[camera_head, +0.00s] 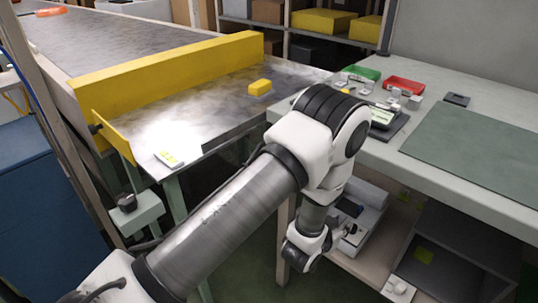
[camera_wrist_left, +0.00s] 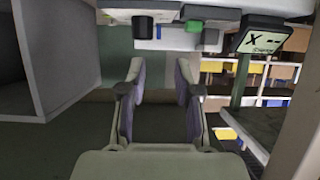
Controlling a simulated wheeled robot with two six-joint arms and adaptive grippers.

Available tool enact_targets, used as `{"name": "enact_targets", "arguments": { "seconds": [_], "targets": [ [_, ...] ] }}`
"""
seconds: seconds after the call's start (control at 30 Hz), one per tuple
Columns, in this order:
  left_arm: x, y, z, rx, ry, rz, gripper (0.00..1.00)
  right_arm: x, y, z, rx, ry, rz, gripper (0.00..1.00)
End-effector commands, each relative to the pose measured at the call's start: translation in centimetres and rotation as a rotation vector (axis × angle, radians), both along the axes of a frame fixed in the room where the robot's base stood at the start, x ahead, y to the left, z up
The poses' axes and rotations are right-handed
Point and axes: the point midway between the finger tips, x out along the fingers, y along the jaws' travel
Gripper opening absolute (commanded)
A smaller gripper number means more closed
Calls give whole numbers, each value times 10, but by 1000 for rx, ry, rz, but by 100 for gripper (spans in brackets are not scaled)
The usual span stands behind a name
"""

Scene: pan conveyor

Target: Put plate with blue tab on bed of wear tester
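I cannot make out a plate with a blue tab in either view. The wear tester cannot be identified for sure; a dark device with a pale display (camera_head: 382,116) stands on the bench behind my left elbow. My left arm reaches in from the left, bends over the bench's near corner and hangs down beside its front. My left gripper (camera_wrist_left: 160,78) shows in the left wrist view with its two fingers apart and nothing between them. In the head view its fingers cannot be made out. My right gripper is not seen.
A yellow block (camera_head: 260,87) lies on the metal conveyor table (camera_head: 222,104) beside a yellow rail (camera_head: 170,72). Green (camera_head: 361,73) and red (camera_head: 404,85) trays stand on the bench. A green mat (camera_head: 480,150) there is bare. A screen marked X (camera_wrist_left: 263,37) shows in the left wrist view.

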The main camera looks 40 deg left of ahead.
Motion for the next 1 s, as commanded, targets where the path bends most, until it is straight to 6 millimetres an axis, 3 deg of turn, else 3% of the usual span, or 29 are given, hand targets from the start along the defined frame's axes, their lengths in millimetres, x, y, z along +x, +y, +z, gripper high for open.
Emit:
{"name": "enact_targets", "arguments": {
  "seconds": [0.07,0.13,0.23,0.33,0.4,0.43,0.5,0.57,1.0],
  "targets": [
    [-28,8,-31,4,121,13,33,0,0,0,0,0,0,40],
    [-74,18,-69,6,297,28,33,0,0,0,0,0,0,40],
    [-165,31,-120,7,609,48,33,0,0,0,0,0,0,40],
    [-256,37,-146,-1,893,59,33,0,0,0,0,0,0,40],
    [-303,39,-150,-8,1035,60,33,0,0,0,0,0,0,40],
    [-316,39,-151,-11,1077,59,33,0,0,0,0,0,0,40],
    [-336,39,-150,-15,1137,59,33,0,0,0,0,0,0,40],
    [-340,39,-150,-15,1151,58,33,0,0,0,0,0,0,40],
    [-338,39,-150,-13,1144,59,33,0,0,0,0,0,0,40]
  ]
}}
